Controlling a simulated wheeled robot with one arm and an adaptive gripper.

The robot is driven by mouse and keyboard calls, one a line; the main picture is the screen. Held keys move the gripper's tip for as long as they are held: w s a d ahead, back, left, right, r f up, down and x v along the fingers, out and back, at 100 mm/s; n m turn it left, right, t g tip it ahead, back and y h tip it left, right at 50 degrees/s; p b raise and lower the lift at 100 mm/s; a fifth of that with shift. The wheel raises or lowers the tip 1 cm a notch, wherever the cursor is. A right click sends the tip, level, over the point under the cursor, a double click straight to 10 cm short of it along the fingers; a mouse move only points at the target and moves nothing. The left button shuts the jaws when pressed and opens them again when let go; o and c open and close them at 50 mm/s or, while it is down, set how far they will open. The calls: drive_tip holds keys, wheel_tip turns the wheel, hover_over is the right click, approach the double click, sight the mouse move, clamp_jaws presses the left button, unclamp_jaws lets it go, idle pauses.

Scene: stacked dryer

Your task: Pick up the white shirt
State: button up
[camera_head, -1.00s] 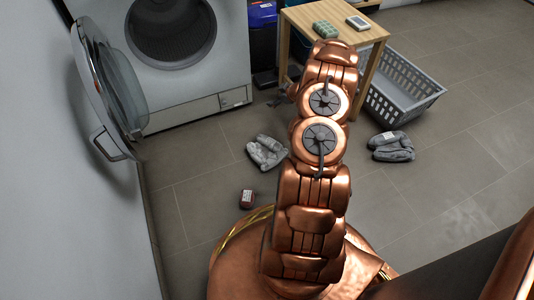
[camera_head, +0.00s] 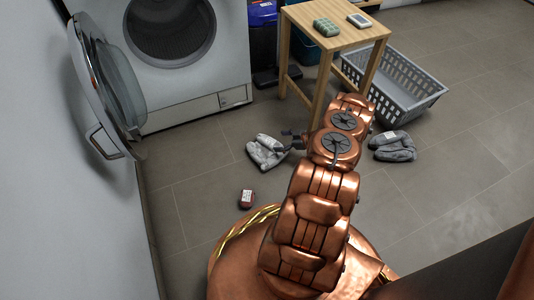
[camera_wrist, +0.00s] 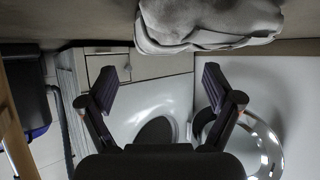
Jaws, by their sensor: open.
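The white shirt (camera_head: 266,151) is a folded, pale grey-white garment lying on the floor in front of the dryer. In the wrist view the shirt (camera_wrist: 205,22) shows at the top edge, partly cut off, beyond the fingertips. My gripper (camera_head: 291,140) is low, just right of the shirt in the head view. In the wrist view my gripper (camera_wrist: 158,88) has its two fingers wide apart with nothing between them. I cannot tell whether a finger touches the shirt.
A darker grey folded garment (camera_head: 393,147) lies to the right. A wooden table (camera_head: 337,27) and grey basket (camera_head: 405,105) stand behind my arm.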

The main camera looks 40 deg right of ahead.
sight(272, 142)
drive_tip(key=b+x, duration=0.1)
drive_tip(key=x, duration=0.1)
drive_tip(key=b+x, duration=0.2)
drive_tip(key=x, duration=0.1)
drive_tip(key=shift+d+f, duration=0.2)
drive_tip(key=shift+f, duration=0.2)
drive_tip(key=shift+w+a, duration=0.1)
drive_tip(key=shift+w, duration=0.1)
drive_tip(key=shift+c, duration=0.3)
drive_tip(key=c, duration=1.3)
drive_tip(key=shift+c, duration=0.2)
drive_tip(key=shift+r, duration=0.15)
